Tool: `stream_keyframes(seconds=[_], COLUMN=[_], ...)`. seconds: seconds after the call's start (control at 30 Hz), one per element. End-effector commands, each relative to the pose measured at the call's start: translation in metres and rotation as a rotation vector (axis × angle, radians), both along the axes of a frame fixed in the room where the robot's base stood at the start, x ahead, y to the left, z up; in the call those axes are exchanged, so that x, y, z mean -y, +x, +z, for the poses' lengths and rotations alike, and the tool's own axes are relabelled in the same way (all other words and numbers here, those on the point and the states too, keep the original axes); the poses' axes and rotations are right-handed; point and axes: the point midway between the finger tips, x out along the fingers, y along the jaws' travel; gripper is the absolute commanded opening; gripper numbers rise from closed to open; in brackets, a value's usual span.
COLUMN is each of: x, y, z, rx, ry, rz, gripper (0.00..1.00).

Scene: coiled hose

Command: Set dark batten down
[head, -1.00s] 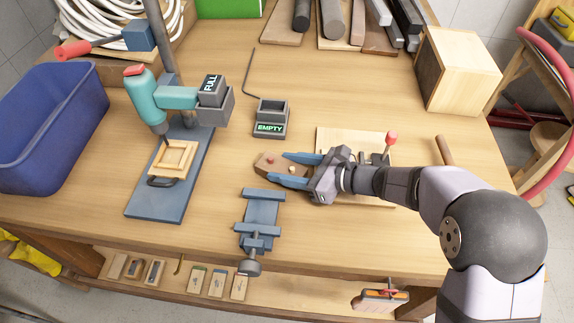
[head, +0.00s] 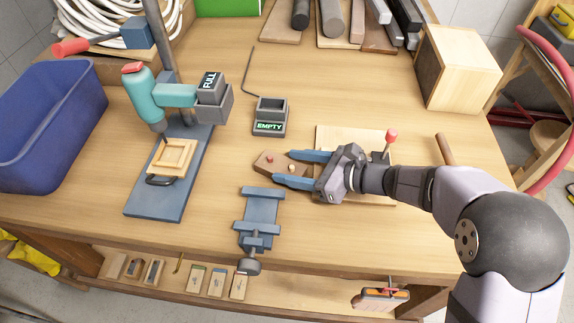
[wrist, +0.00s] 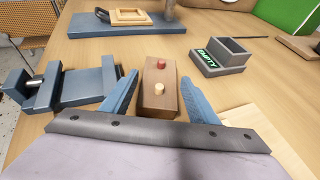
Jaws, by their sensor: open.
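In the wrist view the batten (wrist: 159,87) sits between the spread fingers (wrist: 159,77), with a visible gap at each side.
The blue vise (head: 261,212) stands in front of the batten. The EMPTY holder (head: 270,116) is behind it. A pale board (head: 340,138) lies under my wrist, with a red-knobbed lever (head: 391,137). The drill stand (head: 140,200) is at left. Bench between stand and batten is clear.

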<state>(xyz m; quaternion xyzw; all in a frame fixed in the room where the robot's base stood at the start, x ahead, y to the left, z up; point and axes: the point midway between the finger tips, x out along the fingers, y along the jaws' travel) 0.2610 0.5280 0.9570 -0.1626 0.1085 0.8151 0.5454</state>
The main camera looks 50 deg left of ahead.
Motion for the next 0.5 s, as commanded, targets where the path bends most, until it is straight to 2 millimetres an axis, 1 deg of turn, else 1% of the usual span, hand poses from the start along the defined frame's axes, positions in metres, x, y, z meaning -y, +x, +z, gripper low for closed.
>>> stream_keyframes(seconds=[0.03,0.3,0.5], x=[0.008,0.050,0.073], y=[0.005,0.022,0.031], z=[0.002,0.021,0.032], rx=[0.001,0.003,0.001], ry=[0.001,0.002,0.002], rz=[-0.005,-0.004,-0.001], gripper=[0.54,0.54,0.54])
